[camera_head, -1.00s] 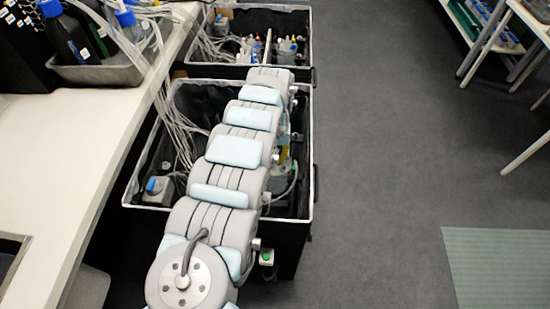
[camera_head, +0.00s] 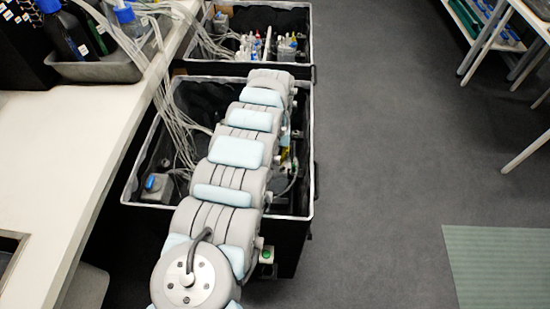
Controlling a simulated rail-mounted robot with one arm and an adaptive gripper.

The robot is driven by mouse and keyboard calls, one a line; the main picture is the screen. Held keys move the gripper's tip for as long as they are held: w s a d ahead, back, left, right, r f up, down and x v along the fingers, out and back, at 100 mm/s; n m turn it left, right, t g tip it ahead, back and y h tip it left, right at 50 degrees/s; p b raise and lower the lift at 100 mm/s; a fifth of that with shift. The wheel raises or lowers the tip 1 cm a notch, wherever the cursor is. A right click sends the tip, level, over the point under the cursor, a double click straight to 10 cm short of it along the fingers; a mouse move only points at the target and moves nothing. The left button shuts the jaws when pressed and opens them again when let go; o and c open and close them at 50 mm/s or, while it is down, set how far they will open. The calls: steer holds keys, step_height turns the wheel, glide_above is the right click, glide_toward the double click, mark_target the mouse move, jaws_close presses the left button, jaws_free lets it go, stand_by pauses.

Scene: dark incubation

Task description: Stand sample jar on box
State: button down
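I cannot pick out the sample jar for certain. A small container with a blue top (camera_head: 151,184) is in the near-left corner of the near black box (camera_head: 308,190). A second black box (camera_head: 309,40) behind it holds several small bottles and tubes (camera_head: 285,48). I cannot tell which box the task means. My arm reaches away from me across the near box and covers much of its inside. My gripper is not visible; the far end of the arm hides whatever is below it.
A white bench (camera_head: 60,150) runs along the left, with a grey tray (camera_head: 110,70) of dark bottles and loose tubing hanging into the boxes. A green mat (camera_head: 500,265) lies lower right; white-legged tables stand upper right.

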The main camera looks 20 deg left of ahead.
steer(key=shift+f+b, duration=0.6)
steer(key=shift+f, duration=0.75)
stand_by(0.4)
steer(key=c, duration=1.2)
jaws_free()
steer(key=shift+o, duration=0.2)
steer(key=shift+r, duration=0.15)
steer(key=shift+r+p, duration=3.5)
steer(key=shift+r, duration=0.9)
